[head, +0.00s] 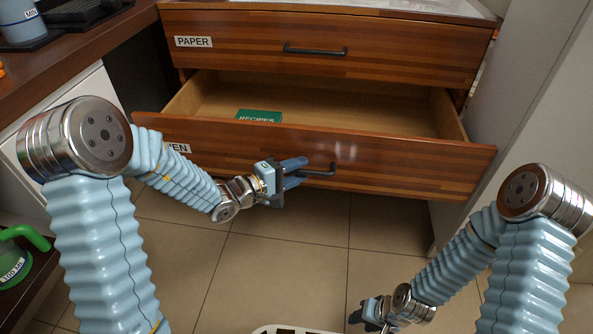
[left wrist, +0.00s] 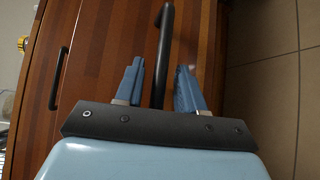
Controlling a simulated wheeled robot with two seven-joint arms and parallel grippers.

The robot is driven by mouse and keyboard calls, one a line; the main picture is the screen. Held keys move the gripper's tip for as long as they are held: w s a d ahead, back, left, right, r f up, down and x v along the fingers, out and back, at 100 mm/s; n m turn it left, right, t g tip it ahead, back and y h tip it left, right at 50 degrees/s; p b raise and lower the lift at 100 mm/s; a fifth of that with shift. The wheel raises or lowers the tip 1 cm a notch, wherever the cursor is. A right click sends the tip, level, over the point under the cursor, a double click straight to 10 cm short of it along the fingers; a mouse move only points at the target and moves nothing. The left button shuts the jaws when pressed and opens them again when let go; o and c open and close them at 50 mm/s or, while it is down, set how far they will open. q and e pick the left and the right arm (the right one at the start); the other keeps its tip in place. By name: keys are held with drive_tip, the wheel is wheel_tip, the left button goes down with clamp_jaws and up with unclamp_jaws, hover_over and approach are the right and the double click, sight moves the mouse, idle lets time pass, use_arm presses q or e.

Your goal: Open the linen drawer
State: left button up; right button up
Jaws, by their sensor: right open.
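The linen drawer (head: 400,160), whose label (head: 180,148) is partly hidden by my left arm and shows only "EN", stands pulled well out below the paper drawer. Its dark bar handle (head: 322,172) is on the front; it also shows in the left wrist view (left wrist: 165,40). My left gripper (head: 296,173) is at the left end of this handle. In the left wrist view its fingers (left wrist: 160,85) are apart, with the handle between them and a gap on each side. My right gripper (head: 366,312) is low, near the bottom edge, away from the drawer, open and empty.
A green item marked "RECIPES" (head: 258,116) lies inside the open drawer. The paper drawer (head: 330,45) above is shut. A brown counter (head: 60,65) is at the left, a pale wall panel (head: 520,90) at the right. The tiled floor (head: 290,230) in front is clear.

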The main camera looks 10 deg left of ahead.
use_arm(q)
drive_tip(key=p+v, duration=0.1)
drive_tip(key=v, duration=1.2)
drive_tip(key=shift+s+a, duration=0.3)
